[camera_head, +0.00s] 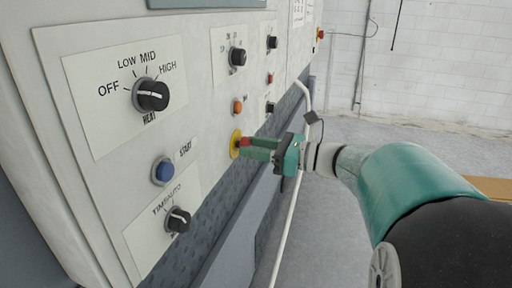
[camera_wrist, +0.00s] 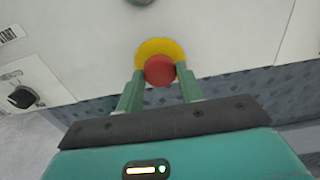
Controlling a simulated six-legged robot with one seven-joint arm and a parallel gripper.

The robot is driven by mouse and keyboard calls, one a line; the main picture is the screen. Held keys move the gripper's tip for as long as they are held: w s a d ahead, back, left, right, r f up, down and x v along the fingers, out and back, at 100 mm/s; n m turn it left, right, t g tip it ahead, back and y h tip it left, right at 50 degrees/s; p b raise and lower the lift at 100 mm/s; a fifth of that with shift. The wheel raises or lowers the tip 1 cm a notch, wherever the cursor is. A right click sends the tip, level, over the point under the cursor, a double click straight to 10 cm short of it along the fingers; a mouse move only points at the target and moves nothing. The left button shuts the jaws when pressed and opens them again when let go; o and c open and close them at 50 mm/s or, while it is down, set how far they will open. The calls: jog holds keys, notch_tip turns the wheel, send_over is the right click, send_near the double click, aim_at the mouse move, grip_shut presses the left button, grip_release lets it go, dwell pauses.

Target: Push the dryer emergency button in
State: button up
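The dryer emergency button is a red mushroom button (camera_wrist: 159,70) on a round yellow plate (camera_wrist: 160,47), mounted on the pale control panel. In the head view the red button (camera_head: 245,142) is partly covered by my gripper, and the yellow plate (camera_head: 235,144) shows at its left. My gripper (camera_wrist: 160,81) is open, with one green finger on each side of the button in the wrist view. In the head view my gripper (camera_head: 254,148) is right at the button. I cannot tell whether the fingers touch it.
The panel also carries a heat knob (camera_head: 152,96), a blue start button (camera_head: 165,171), a time/auto knob (camera_head: 178,220) and an orange button (camera_head: 238,106). A white pipe (camera_head: 288,228) runs down near my gripper. Open grey floor (camera_head: 335,235) lies to the right.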

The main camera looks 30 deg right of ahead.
grip_shut()
jog(key=shift+w+a, duration=0.4)
jog(key=shift+a, duration=0.05)
jog(key=o, duration=1.2)
grip_release()
jog(key=shift+w, duration=0.15)
jog(key=shift+c, duration=0.2)
jog(key=v, duration=1.4)
jog(key=shift+a, duration=0.1)
